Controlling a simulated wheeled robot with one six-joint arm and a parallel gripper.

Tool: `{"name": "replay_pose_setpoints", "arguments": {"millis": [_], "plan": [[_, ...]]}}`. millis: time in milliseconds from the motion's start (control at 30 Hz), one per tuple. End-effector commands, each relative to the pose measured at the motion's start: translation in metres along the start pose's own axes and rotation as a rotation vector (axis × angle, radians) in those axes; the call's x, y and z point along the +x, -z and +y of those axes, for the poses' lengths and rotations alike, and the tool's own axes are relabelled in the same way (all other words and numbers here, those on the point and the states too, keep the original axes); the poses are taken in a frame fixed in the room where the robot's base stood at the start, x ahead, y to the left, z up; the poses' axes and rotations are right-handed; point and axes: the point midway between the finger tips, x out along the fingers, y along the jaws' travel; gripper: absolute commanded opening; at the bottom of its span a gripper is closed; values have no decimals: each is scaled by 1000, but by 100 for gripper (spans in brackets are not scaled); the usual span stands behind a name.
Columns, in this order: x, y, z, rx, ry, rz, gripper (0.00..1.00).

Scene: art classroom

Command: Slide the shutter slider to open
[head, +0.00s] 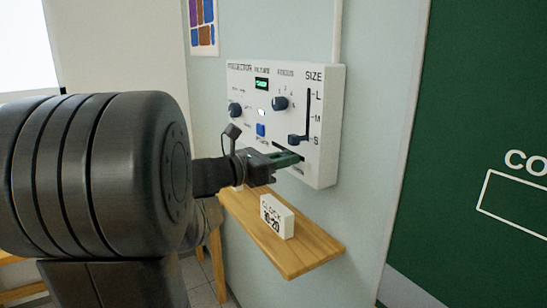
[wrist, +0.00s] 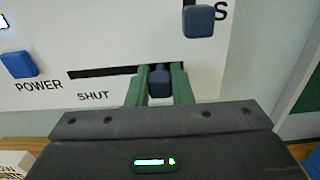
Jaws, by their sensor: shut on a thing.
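The white control panel (head: 325,160) is fixed to the wall. In the wrist view the shutter slider's dark blue knob (wrist: 160,83) sits between the two green fingers of my gripper (wrist: 160,90). My gripper is shut on this knob. The dark horizontal slot (wrist: 100,72) runs out to the left of the fingers, with the word SHUT below it. The knob is toward the slot's right part, away from SHUT. In the head view my gripper (head: 292,159) reaches the panel's lower part and hides the knob.
The SIZE slider knob (head: 298,139) is just above my gripper, near S. The blue POWER button (head: 261,129) and two round knobs are on the panel. A wooden shelf (head: 312,257) with a small white sign (head: 277,217) lies below. A green board (head: 470,110) is at right.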

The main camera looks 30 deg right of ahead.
Motion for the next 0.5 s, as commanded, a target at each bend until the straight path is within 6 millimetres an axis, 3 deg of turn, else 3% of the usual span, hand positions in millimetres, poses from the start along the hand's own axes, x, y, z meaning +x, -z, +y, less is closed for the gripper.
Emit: {"name": "replay_pose_setpoints", "arguments": {"millis": [100, 433, 467, 500], "plan": [[0, 0, -9, 2, 1, -1, 0], [0, 0, -11, 0, 3, 0, 0], [0, 0, -11, 0, 3, 0, 26], [0, 0, -11, 0, 3, 0, 34]]}}
